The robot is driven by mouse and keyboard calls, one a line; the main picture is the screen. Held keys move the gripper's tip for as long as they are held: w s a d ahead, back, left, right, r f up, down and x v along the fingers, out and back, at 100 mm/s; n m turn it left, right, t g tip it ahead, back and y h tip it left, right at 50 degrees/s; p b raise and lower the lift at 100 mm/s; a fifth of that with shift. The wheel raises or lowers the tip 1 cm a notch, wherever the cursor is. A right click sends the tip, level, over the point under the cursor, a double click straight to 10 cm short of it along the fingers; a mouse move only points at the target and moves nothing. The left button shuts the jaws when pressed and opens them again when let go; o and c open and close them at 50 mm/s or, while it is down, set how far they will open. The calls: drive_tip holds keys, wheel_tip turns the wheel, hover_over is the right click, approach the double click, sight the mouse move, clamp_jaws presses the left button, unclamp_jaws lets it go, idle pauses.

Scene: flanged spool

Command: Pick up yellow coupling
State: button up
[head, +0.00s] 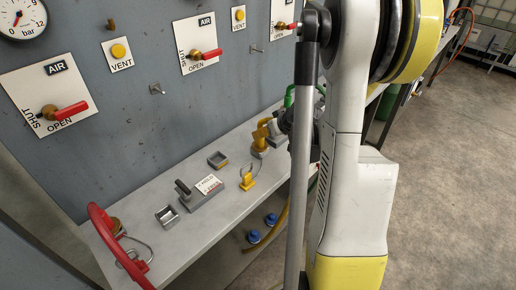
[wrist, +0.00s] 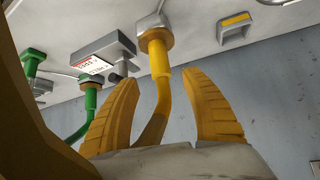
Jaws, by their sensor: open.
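The yellow coupling (wrist: 158,55) stands on a hex-shaped base on the bench in the wrist view, with a yellow hose running from it towards my gripper. My gripper (wrist: 162,82) is open, with one yellow finger on each side of the coupling and hose. Whether either finger touches it cannot be told. In the head view, my gripper (head: 264,130) is small and partly hidden by my arm, right at the coupling's base (head: 260,151) on the bench. The coupling's upper part is hard to separate from the yellow fingers there.
A labelled grey block (wrist: 105,50) and a green coupling (wrist: 90,98) stand left of the coupling in the wrist view. An empty holder (wrist: 235,28) is on the right. The wall panel (head: 130,100) rises behind.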

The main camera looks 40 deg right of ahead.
sight(260, 142)
drive_tip(key=b+x, duration=0.2)
drive_tip(key=x, duration=0.3)
drive_tip(key=shift+w+f+b, duration=0.1)
drive_tip(key=shift+w+b, duration=0.1)
drive_tip(key=shift+b, duration=0.1)
drive_tip(key=shift+a, duration=0.1)
clamp_jaws()
